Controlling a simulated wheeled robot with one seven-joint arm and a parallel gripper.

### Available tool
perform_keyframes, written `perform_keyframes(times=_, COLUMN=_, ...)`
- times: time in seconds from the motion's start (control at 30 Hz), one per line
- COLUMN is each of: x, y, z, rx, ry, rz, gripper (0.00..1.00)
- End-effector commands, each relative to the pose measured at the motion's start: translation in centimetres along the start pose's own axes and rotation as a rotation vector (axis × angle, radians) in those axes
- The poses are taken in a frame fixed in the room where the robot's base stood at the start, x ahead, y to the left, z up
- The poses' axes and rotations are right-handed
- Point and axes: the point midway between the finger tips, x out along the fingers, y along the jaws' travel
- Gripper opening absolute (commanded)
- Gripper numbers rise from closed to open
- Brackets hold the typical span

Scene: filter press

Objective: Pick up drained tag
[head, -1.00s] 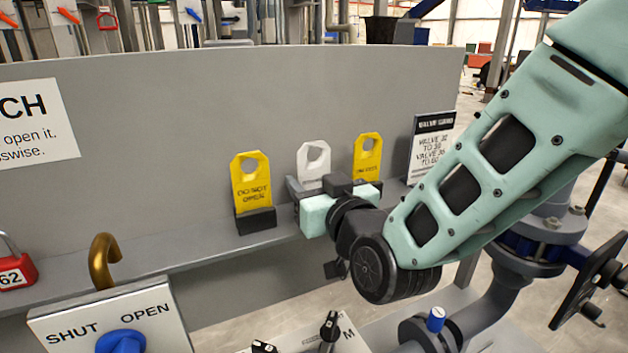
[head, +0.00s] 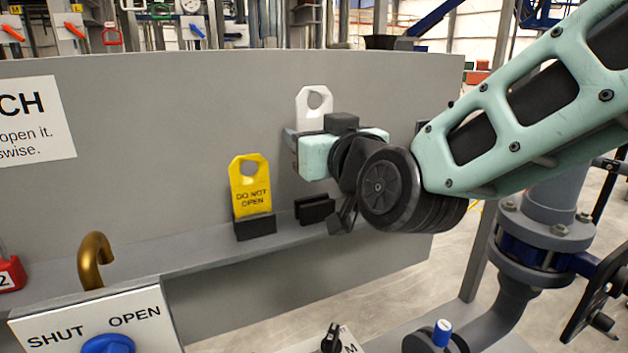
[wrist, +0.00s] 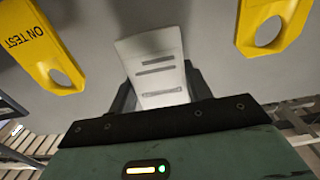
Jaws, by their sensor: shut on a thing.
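The white tag (head: 302,106) with a round hole at its top is held upright by my gripper (head: 318,138), in front of the grey panel and above the shelf. In the wrist view the white tag (wrist: 153,62) stands between the dark fingers, with grey lines of print too small to read. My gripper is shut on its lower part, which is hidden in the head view. A black holder (head: 314,209) stands empty on the shelf below.
A yellow DO NOT OPEN tag (head: 250,188) stands in its own holder left of the empty one. A yellow ON TEST tag (wrist: 42,45) shows in the wrist view. The grey shelf (head: 190,248) runs along the panel; a brass hook (head: 93,262) stands at lower left.

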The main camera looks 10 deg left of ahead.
Motion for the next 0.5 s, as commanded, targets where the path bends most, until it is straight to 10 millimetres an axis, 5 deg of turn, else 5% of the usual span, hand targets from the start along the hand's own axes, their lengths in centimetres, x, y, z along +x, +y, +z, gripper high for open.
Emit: perform_keyframes(times=0.5, x=0.0, y=0.0, z=-14.0, rx=0.003, ry=0.004, rz=0.0, gripper=0.27)
